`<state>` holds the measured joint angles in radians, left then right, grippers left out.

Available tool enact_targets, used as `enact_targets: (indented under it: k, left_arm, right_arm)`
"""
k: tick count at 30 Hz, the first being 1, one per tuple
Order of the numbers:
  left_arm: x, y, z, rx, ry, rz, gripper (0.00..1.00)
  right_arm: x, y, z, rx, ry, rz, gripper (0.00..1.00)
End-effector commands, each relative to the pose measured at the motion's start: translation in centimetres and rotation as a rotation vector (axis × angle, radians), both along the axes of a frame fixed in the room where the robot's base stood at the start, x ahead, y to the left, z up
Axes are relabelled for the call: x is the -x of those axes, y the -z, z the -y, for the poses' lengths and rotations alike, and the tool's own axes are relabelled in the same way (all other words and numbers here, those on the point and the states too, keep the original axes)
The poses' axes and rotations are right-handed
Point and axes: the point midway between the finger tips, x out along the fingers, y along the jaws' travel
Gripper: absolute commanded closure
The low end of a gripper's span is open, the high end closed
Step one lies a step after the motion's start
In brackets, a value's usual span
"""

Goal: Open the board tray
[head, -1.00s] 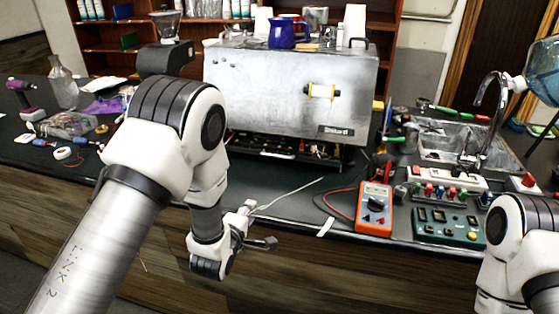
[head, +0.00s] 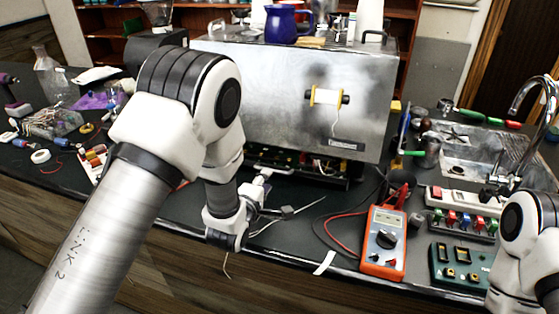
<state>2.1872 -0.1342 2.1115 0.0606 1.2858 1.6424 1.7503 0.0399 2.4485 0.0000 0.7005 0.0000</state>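The board tray (head: 318,176) is a dark, low tray under the front of the metal brewer (head: 290,105). Its green boards and small coloured parts show in the gap below the brewer's front panel. My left gripper (head: 277,192) is just in front of the tray's left part. Its two fingers are spread apart with nothing between them. One finger points up close to the tray's front edge; I cannot tell whether it touches. My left arm hides the tray's left end. My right arm shows at the right edge, with its gripper out of view.
An orange multimeter (head: 384,241) with red and black leads lies right of the gripper. A green terminal box (head: 458,264), a power strip (head: 468,199) and a sink (head: 470,150) are further right. A thin pale strip lies on the dark counter before the tray.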

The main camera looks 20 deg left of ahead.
Motion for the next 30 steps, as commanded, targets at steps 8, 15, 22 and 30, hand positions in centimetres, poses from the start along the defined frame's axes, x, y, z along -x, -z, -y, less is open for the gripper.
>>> enact_targets:
  k: [8,15,22,30]
  left_arm:
    - [-4.3,0.6,0.1,0.001,-0.001,0.002,0.65]
    - [-7.3,1.5,0.2,0.0,0.0,0.0,0.65]
    - [-7.4,1.6,0.2,-0.001,0.0,0.0,0.65]
    - [-7.5,1.6,0.2,0.0,-0.001,0.001,1.0]
  right_arm:
    - [0.1,-1.4,0.0,0.0,0.0,-0.003,0.6]
    - [0.0,-2.0,0.0,0.0,0.0,-0.002,0.6]
    - [0.1,-1.9,0.0,0.0,0.0,-0.002,0.6]
    - [0.1,-1.9,0.0,0.0,0.0,-0.002,0.6]
